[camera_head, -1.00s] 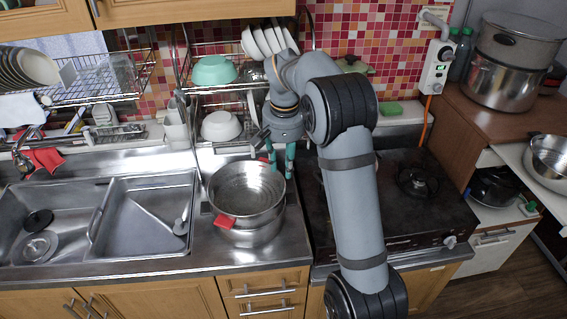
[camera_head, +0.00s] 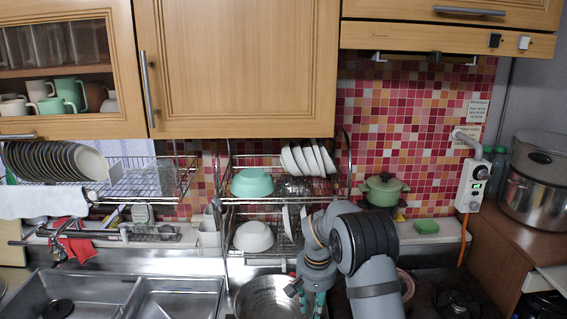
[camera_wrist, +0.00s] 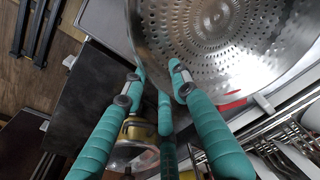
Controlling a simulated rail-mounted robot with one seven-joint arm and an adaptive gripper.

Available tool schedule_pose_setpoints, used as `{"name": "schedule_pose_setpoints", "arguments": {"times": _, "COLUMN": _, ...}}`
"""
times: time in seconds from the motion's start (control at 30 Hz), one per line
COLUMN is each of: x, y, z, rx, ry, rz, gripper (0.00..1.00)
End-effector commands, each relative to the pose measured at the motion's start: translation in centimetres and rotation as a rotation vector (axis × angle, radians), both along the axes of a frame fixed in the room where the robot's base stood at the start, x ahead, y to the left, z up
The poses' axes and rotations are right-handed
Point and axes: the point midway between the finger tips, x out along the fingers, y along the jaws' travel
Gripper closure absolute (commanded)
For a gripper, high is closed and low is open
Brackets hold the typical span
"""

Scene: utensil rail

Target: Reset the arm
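A wire dish rack holds a teal bowl (camera_head: 252,183), a white bowl (camera_head: 254,237) and upright white bowls. A green lidded pot (camera_head: 382,190) stands behind the stove. The double sink (camera_head: 70,290) is at left. Wooden cabinets (camera_head: 235,65) hang above.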

Motion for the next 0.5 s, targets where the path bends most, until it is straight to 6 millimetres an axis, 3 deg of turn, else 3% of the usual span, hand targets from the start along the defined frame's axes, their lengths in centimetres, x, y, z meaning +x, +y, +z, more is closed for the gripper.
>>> {"name": "schedule_pose_setpoints", "arguments": {"times": 0.17, "x": 0.2, "y": 0.0, "z": -2.0, "rx": 0.000, "ry": 0.002, "rz": -0.002, "gripper": 0.72}}
{"name": "schedule_pose_setpoints", "arguments": {"times": 0.5, "x": 0.2, "y": 0.0, "z": -1.2, "rx": 0.000, "ry": 0.000, "rz": -0.001, "gripper": 0.72}}
